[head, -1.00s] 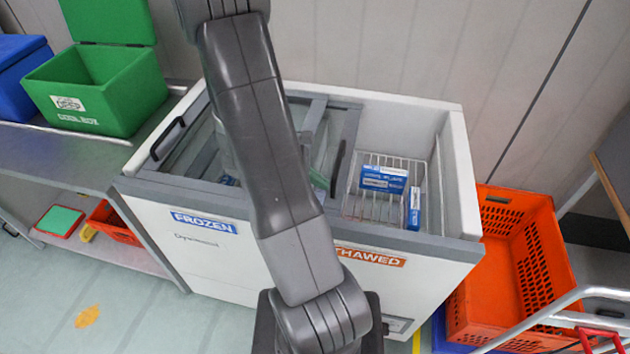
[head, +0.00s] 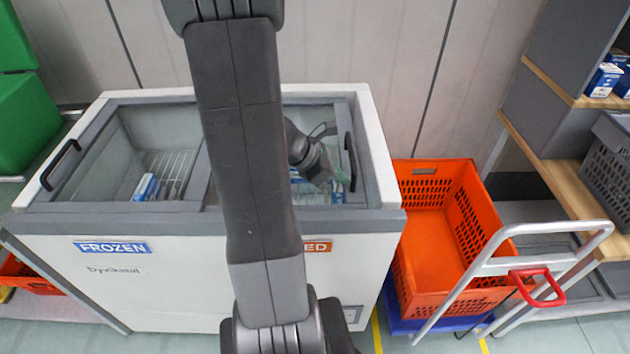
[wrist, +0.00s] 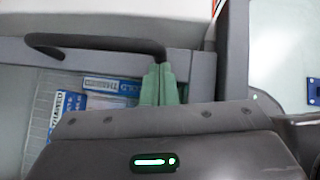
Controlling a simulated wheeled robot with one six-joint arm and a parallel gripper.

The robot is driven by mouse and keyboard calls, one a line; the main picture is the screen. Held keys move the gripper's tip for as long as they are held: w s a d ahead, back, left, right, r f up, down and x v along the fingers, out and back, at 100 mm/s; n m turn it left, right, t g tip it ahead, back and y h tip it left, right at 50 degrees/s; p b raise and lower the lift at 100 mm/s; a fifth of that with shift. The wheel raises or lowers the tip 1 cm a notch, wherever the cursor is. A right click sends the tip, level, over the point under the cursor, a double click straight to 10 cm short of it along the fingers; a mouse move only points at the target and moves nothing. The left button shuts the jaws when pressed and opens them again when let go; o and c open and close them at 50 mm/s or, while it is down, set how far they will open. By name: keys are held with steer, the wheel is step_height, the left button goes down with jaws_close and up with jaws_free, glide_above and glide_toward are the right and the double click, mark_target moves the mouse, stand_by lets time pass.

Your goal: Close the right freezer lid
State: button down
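The white chest freezer (head: 170,285) has two glass sliding lids. The right freezer lid (head: 343,122) lies over the right half, with its dark handle (head: 351,162) close to the freezer's right rim. I cannot tell whether a small gap is left there. My gripper (head: 342,178) is at the lid's right end, partly hidden by my arm. In the wrist view its green fingers (wrist: 159,85) are together, with tips against or very near one end of the handle (wrist: 95,42). Blue-and-white boxes (wrist: 112,88) show below the lid.
The left lid's handle (head: 60,163) is at the far left rim, over a basket with a box. An orange crate (head: 430,240) and a cart with a red-gripped handle (head: 540,287) stand to the right. A green cool box (head: 25,120) is at left.

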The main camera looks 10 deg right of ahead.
mark_target(354, 176)
steer(key=d, duration=0.2)
steer(key=shift+s+d+b, duration=0.25)
steer(key=shift+d+b, duration=0.05)
steer(key=shift+d, duration=0.2)
steer(key=shift+r, duration=0.15)
